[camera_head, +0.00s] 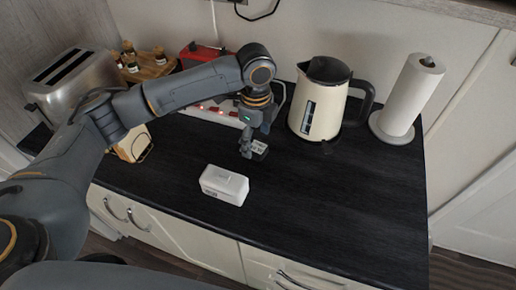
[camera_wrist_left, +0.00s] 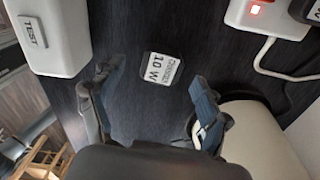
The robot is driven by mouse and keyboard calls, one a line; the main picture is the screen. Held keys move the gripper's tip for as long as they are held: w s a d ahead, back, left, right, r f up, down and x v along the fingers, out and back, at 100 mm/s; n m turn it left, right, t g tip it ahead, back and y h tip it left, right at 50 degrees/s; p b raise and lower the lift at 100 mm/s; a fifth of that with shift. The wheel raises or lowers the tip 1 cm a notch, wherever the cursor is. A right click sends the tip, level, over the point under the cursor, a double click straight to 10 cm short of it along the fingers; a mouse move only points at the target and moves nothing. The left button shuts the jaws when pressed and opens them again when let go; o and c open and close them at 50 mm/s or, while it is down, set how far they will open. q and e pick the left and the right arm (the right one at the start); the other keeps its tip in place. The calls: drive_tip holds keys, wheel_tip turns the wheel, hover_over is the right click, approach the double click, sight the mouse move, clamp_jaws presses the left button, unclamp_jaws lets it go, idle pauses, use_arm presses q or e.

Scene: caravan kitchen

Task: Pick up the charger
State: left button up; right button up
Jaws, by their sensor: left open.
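The charger (camera_head: 259,148) is a small black block with a white label, lying on the dark countertop. In the left wrist view the charger (camera_wrist_left: 157,68) shows its label reading "CHARGER 10 W". My left gripper (camera_head: 246,146) points down at the charger's left side in the head view and hides part of it. In the left wrist view my left gripper (camera_wrist_left: 158,88) is open, its fingers apart with nothing between them. The charger lies just beyond the gap between the fingertips. I cannot tell the exact height of the fingertips above the counter. My right gripper is not in view.
A white box (camera_head: 224,185) marked "TEST" stands in front of the charger. A white power strip (camera_head: 213,113) with red lights lies behind. A cream kettle (camera_head: 318,112) and a paper towel roll (camera_head: 412,92) stand right. A toaster (camera_head: 75,78) stands left. The front right counter is clear.

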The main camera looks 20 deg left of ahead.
sight(256, 146)
use_arm(q)
drive_tip(key=shift+w+f+p, duration=0.15)
drive_tip(key=shift+f+p, duration=0.4)
drive_tip(key=shift+f, duration=1.75)
drive_tip(key=c, duration=1.3)
drive_tip(key=shift+o, duration=0.2)
